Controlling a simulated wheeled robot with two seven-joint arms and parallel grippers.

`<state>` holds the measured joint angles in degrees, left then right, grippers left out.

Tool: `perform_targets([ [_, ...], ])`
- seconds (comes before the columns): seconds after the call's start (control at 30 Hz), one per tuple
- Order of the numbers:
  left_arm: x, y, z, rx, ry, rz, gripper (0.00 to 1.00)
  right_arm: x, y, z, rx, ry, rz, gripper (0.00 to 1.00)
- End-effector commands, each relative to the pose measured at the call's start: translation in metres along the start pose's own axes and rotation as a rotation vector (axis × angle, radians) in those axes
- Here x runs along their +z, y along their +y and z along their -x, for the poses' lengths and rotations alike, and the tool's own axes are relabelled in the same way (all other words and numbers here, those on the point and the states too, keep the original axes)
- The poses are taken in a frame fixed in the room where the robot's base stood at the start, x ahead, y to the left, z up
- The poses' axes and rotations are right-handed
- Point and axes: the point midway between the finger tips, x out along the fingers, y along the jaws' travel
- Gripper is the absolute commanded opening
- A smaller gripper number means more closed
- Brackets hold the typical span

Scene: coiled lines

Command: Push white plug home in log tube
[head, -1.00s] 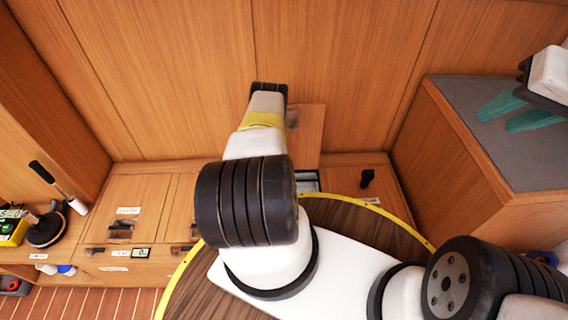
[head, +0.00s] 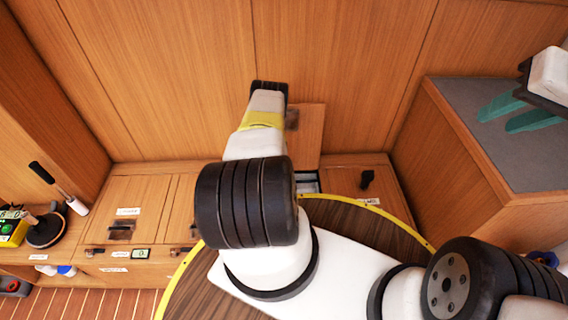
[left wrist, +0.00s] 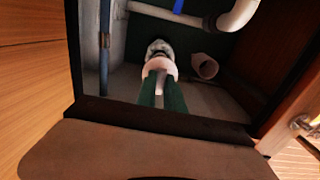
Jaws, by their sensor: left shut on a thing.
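In the left wrist view my left gripper (left wrist: 160,86) reaches down into an open locker, its dark green fingers shut on the white plug (left wrist: 160,68). The plug has a pale pinkish-white rim. A grey rounded fitting (left wrist: 158,46), which looks like the log tube, sits directly beyond the plug. The plug lines up with it and seems to touch it; how deep it sits cannot be seen. In the head view my left arm hides the left gripper, plug and tube. My right gripper (head: 493,119) is at the upper right, teal fingers apart and empty, above a grey-topped cabinet.
A white bent pipe (left wrist: 238,16) crosses the locker's upper right. The raised wooden hatch lid (head: 308,135) stands behind the opening. A round yellow-edged table (head: 385,222) lies below my left arm.

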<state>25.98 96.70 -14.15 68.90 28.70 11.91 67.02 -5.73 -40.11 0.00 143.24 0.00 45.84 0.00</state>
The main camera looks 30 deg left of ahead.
Motion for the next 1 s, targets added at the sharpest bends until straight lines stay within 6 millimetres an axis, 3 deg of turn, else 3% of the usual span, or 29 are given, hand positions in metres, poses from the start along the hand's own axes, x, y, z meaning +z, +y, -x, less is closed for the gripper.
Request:
perform_targets([
  [1.0, 0.0000, 0.0002, 0.0081, 0.000, 0.000, 0.000, 0.00, 0.0000, 0.0000, 0.0000, 0.000, 0.000, 0.000, 0.34],
])
